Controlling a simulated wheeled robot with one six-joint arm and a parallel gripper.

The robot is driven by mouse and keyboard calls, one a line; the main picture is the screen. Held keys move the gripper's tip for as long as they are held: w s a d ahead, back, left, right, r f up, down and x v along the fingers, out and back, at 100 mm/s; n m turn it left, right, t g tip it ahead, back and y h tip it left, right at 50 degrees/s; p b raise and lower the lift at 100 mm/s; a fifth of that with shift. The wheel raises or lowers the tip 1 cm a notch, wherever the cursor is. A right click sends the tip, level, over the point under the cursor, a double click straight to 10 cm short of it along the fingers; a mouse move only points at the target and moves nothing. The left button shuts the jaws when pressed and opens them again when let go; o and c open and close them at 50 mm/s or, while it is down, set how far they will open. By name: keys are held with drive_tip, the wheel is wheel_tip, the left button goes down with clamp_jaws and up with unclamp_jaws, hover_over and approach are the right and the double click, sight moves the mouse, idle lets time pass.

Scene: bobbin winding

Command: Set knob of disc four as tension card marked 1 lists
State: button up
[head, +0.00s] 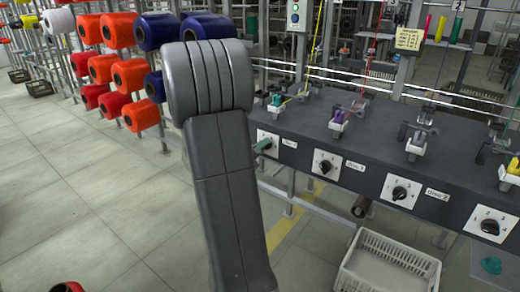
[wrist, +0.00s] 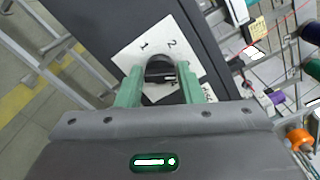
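The black knob of disc four (wrist: 160,72) sits on a white plate (wrist: 133,53) with marks 1 and 2 readable in the wrist view. My gripper (wrist: 160,78) has its green fingers on either side of this knob, with little or no gap showing; whether they press on it I cannot tell. In the head view my gripper (head: 263,145) is at the leftmost plate and hides much of it. The knob's pointer direction is not clear.
More dials run along the dark bench (head: 370,143): disc three's knob (head: 326,166), disc two's knob (head: 399,193) and another at the right (head: 490,226). A white crate (head: 388,264) stands below. Racks of coloured spools (head: 130,75) are at the left.

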drive_tip(key=c, duration=0.5)
drive_tip(key=shift+o, duration=0.2)
drive_tip(key=shift+n, duration=0.4)
drive_tip(key=n+p, duration=1)
drive_tip(key=n, duration=1.3)
drive_tip(key=shift+s+f, duration=0.1)
drive_tip(key=shift+f, duration=0.05)
drive_tip(key=shift+p, duration=0.35)
drive_tip(key=o, duration=1)
